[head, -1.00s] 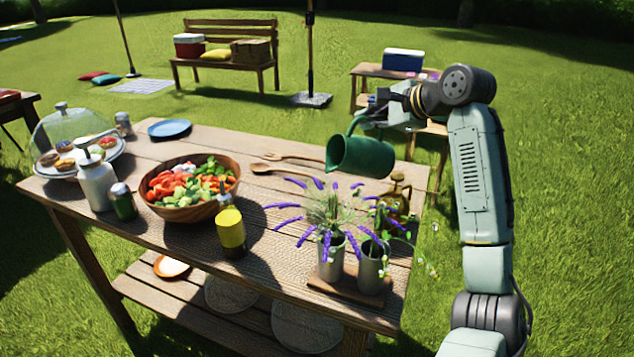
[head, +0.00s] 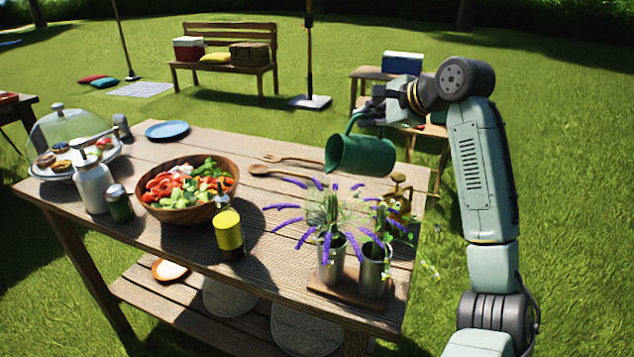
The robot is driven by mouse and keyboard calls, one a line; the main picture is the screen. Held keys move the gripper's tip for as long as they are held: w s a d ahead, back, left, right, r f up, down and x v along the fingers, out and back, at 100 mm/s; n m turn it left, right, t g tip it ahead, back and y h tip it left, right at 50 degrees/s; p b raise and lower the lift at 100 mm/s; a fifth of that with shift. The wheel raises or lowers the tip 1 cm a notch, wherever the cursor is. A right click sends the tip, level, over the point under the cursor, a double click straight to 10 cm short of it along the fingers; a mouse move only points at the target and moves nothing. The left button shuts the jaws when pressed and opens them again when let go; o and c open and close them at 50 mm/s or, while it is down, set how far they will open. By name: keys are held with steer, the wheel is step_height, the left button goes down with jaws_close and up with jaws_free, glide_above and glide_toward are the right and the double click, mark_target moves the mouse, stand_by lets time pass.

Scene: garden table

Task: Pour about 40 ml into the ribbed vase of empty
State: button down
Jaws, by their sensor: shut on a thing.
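My gripper (head: 375,112) is shut on the can's handle; the fingertips are partly hidden. Two grey metal vases stand on a small wooden board (head: 345,290) at the table's front right. The left vase (head: 330,268) holds purple lavender, and the right vase (head: 372,274) holds green trailing stems. I cannot tell which is ribbed. No liquid stream shows.
A brass-coloured vessel (head: 398,190) stands behind the vases, partly hidden by stems. A yellow bottle (head: 229,232), a salad bowl (head: 190,207) and wooden utensils (head: 275,171) are to the left. The wooden table (head: 170,247) has bare room in front of the bowl.

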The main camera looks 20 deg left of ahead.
steer(key=shift+s+a+r, duration=0.2)
steer(key=shift+a+r, duration=0.05)
stand_by(0.8)
steer(key=shift+f, duration=0.1)
